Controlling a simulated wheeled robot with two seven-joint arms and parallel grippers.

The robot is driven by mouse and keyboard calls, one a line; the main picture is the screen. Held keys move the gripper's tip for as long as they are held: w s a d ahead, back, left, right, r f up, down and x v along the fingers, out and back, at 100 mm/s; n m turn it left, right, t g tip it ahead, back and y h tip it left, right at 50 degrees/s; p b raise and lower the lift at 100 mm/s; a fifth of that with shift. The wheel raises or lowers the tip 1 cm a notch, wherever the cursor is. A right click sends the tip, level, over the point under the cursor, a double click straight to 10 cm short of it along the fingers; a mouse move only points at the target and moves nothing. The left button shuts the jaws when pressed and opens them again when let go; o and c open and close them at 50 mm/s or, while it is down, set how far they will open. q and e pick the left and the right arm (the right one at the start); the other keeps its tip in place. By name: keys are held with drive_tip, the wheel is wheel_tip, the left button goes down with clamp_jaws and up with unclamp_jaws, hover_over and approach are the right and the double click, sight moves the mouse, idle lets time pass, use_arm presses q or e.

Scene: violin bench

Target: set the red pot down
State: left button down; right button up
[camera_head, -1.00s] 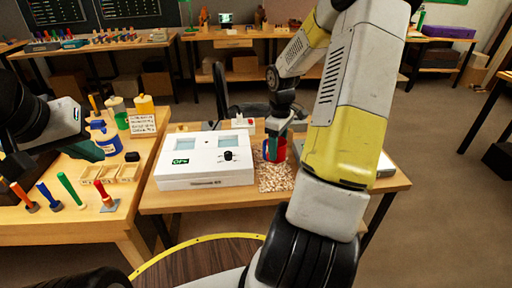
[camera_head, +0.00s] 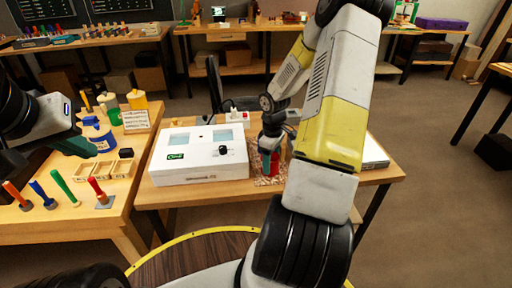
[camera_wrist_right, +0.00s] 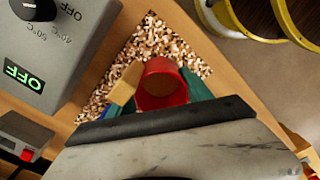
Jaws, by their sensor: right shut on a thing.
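The red pot (camera_wrist_right: 165,88) is an open, hollow cup seen from above in the right wrist view; in the head view a strip of it (camera_head: 275,163) shows beside my fingers. My right gripper (camera_head: 268,152) is shut on it, with blue-green fingers on either side in the wrist view. The pot is at or just above a patch of pale chips (camera_wrist_right: 150,38); I cannot tell whether it touches. A tan block (camera_wrist_right: 126,84) is beside the pot's rim. My left gripper (camera_head: 72,143) is over the left table, its fingertips unclear.
A white box (camera_head: 200,155) with a green display stands left of the pot. Blue (camera_head: 102,137), green (camera_head: 114,114) and yellow (camera_head: 138,100) pots stand on the left table, near a wooden compartment tray (camera_head: 108,168) and several coloured-handled tools. A grey flat thing (camera_head: 374,153) lies at right.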

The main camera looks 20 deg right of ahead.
drive_tip(key=o, duration=1.4)
drive_tip(key=shift+f, duration=0.1)
drive_tip(key=shift+c, duration=0.2)
drive_tip(key=s+a+r+m+t, duration=0.1)
drive_tip(key=a+r, duration=0.2)
drive_tip(key=r, duration=0.7)
drive_tip(key=s+a+r+m, duration=0.1)
drive_tip(key=s+a+r, duration=0.1)
drive_tip(key=r, duration=0.9)
drive_tip(key=s+a+r+m+t+y, duration=0.2)
drive_tip(key=s+a+r+m+t, duration=0.3)
drive_tip(key=s+a+r, duration=0.6)
drive_tip(key=s+a, duration=0.1)
drive_tip(key=s, duration=0.2)
drive_tip(key=shift+s+r+m, duration=0.3)
drive_tip(key=shift+s+r, duration=0.1)
